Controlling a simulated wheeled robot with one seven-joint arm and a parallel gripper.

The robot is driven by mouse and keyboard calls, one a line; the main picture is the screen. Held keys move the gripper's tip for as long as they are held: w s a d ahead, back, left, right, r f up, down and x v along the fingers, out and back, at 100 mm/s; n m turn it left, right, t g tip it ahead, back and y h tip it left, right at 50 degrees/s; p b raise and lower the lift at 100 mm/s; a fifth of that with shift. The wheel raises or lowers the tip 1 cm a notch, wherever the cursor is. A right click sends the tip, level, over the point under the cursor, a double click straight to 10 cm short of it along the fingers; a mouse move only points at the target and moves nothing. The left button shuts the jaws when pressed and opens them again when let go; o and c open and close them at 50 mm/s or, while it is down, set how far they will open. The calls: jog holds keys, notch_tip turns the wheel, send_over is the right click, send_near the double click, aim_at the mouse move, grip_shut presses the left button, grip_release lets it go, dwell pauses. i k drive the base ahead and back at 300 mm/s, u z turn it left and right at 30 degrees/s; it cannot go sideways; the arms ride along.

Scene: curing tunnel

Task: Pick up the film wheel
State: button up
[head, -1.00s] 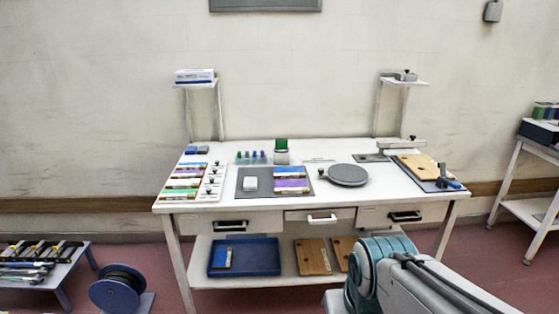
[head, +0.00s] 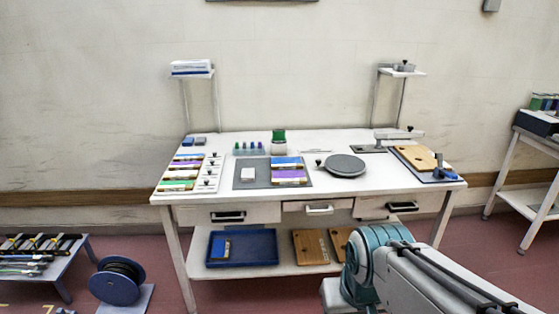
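I cannot tell for certain which thing is the film wheel; nothing clearly reads as one at this size. A flat grey disc (head: 345,165) with a small black knob at its left lies on the white workbench (head: 225,197), right of the middle. A blue reel (head: 118,284) wound with dark material stands on the floor at the lower left. My arm reaches in from the lower right, in front of the bench. My gripper is not in view.
A grey mat (head: 240,182) with coloured panels lies mid-bench. A wooden board (head: 412,160) lies at the right. Two raised shelves stand at the back. A blue tray (head: 242,262) sits on the lower shelf. Side tables (head: 528,195) flank the bench.

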aim_at(278, 135)
jog(key=u, duration=0.05)
jog(key=i, duration=2.3)
jog(key=z, duration=0.05)
